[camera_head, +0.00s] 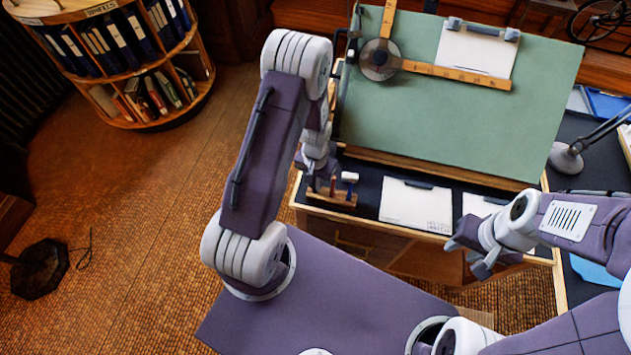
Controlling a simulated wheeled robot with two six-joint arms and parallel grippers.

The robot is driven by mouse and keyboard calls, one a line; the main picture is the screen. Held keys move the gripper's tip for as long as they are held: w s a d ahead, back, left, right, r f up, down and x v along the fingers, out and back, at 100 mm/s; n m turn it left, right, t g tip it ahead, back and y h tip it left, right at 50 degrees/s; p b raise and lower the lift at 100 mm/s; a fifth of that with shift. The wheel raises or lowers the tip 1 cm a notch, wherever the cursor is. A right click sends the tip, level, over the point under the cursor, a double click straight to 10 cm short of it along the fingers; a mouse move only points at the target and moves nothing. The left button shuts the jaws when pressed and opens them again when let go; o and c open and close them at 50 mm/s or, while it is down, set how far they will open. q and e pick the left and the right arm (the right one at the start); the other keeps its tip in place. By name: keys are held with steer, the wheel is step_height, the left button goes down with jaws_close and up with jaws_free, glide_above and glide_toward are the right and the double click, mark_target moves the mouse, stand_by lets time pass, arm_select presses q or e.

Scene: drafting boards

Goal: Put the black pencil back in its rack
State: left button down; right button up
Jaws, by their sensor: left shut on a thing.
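The wooden rack (340,199) stands on the dark desk top at the front left of the drafting board. A red pencil (333,183) and a white-and-blue item (350,178) stand upright in it. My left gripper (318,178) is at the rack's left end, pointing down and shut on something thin. This looks to be the black pencil, but it is mostly hidden by the gripper and too small to make out; I cannot tell whether it touches the rack. My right gripper (466,258) is open and empty in front of the desk's front edge.
The green drafting board (440,110) slopes up behind the rack, with a drafting arm (455,74) and clipped paper (478,48). White sheets (416,206) lie right of the rack. A lamp (567,158) stands at the right. A round bookcase (125,75) is far left.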

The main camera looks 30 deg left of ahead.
arm_select(q)
steer(key=c, duration=1.4)
jaws_free()
steer(key=shift+o, duration=0.2)
step_height(320, 180, up, 9)
steer(key=shift+r, duration=0.1)
